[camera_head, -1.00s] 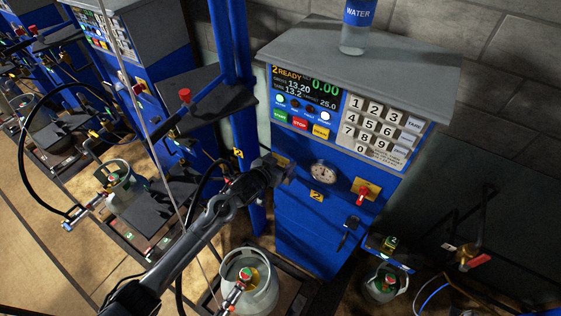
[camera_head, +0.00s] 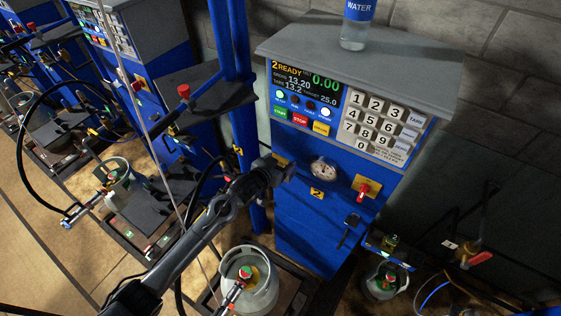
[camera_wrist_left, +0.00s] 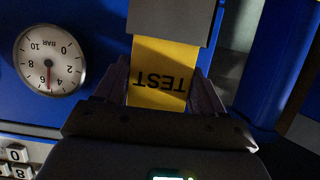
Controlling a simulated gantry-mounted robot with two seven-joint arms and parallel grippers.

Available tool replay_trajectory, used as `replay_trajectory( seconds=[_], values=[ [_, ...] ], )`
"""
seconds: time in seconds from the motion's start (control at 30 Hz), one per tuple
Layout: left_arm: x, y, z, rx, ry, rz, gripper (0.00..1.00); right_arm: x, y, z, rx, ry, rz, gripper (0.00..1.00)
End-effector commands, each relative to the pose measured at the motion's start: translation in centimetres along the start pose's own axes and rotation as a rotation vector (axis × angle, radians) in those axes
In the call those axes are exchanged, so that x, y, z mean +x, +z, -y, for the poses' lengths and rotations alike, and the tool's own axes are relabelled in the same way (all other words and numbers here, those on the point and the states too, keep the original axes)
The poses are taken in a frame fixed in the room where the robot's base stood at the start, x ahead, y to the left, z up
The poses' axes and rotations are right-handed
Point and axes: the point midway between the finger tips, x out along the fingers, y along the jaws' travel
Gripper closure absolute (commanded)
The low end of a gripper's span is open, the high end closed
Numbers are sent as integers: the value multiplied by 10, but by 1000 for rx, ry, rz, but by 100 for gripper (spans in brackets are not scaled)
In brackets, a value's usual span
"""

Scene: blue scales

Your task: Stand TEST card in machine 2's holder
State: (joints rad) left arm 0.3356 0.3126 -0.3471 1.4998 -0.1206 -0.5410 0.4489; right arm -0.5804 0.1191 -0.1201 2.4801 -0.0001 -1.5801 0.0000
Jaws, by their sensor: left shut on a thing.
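The yellow TEST card (camera_wrist_left: 160,75) is between the fingers of my left gripper (camera_wrist_left: 163,90), which is shut on it. In the wrist view its lettering is upside down. The card's far end meets a grey metal piece (camera_wrist_left: 172,18) on machine 2's blue front, which hides that end. I cannot tell how deep it sits there. In the head view my left gripper (camera_head: 284,170) is at the front of machine 2 (camera_head: 305,225), left of the pressure gauge (camera_head: 323,172), and mostly hides the card. My right gripper is not in view.
The gauge also shows in the wrist view (camera_wrist_left: 49,60). A red-handled switch (camera_head: 364,190) is right of it. The keypad (camera_head: 378,127) is above. A water bottle (camera_head: 356,25) stands on top. A gas cylinder (camera_head: 250,283) stands below. A blue post (camera_head: 243,130) is close on the left.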

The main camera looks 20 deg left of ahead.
Motion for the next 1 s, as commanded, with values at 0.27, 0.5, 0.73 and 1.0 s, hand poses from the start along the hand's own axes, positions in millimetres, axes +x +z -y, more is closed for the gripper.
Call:
replay_trajectory(
  seconds=[0.27,0.5,0.73,1.0],
  values=[
    [0,0,0,0,0,0,17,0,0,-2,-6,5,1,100],
    [0,0,0,0,0,0,1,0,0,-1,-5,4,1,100],
    [-2,0,0,0,0,0,1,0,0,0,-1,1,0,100],
    [-30,1,0,1,0,0,1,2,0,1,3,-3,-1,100]
  ],
)
